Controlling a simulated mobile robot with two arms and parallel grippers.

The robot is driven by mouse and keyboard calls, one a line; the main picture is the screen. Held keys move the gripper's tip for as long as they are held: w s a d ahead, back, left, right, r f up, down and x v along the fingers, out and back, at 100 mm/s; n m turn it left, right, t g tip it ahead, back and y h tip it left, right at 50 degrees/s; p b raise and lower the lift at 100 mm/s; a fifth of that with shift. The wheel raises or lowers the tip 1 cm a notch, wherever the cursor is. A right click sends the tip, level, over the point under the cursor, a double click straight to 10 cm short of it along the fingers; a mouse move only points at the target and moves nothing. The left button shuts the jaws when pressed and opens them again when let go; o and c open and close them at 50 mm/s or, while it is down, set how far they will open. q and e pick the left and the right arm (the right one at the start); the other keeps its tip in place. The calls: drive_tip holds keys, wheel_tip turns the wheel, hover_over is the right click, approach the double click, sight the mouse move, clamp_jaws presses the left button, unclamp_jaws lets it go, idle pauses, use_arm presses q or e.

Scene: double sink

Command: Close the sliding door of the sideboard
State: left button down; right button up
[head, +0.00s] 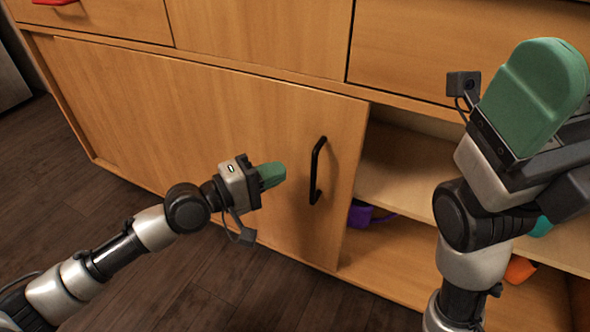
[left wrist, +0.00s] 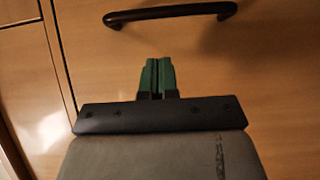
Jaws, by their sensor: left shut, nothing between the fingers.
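The sideboard's wooden sliding door (head: 140,95) covers the left part of the lower front, and the right part stands open onto shelves. A black vertical handle (head: 317,170) sits near the door's right edge. The handle also shows across the top of the left wrist view (left wrist: 170,13). My left gripper (head: 275,175) has green fingers, is shut and empty, and is left of the handle, apart from it. Its fingers also show in the left wrist view (left wrist: 158,77). My right gripper (head: 540,90) is raised at the right, in front of the open part; its finger gap is hidden.
Inside the open part, a purple item (head: 362,214) lies near the door's edge, and an orange item (head: 520,268) and a partly hidden teal item (head: 541,227) are farther right. Drawers run above. Dark wooden floor (head: 150,270) lies in front.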

use_arm(q)
drive_tip(key=shift+s+d, duration=0.2)
drive_tip(key=shift+d, duration=0.8)
drive_tip(key=shift+s+d, duration=0.15)
drive_tip(key=shift+d, duration=0.85)
